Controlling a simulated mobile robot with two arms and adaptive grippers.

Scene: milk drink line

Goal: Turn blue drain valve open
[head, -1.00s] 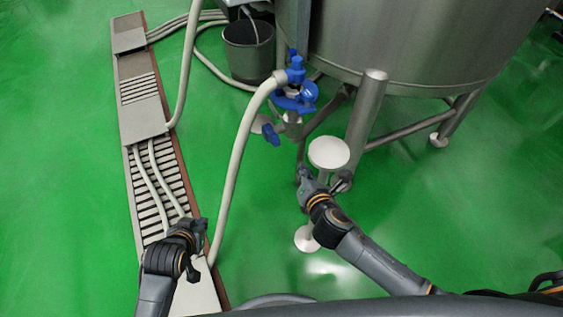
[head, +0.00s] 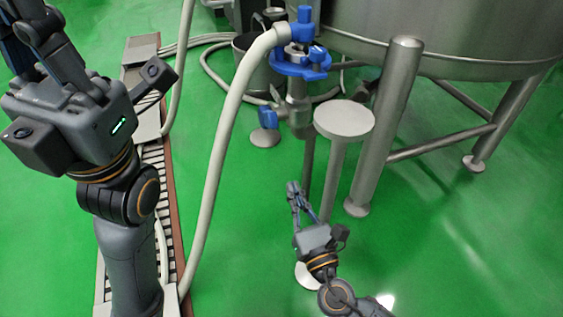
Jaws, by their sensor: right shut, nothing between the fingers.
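A blue valve assembly (head: 300,62) sits on the metal drain pipe beside the steel tank, with a pale hose joined at its top left. A smaller blue handle (head: 267,118) shows lower on the left of the pipe. My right gripper (head: 293,187) is shut and empty, below the valve and left of the white round stand; it touches neither blue part. My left gripper (head: 30,12) is large at the upper left, well left of the valve. Its fingertips run to the top edge, so whether it is open is unclear.
The steel tank (head: 450,40) and its leg (head: 385,120) stand at the right. A white round stand (head: 345,120) is close to the pipe. The pale hose (head: 222,140) hangs between my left arm and the valve. Green floor is clear at the lower right.

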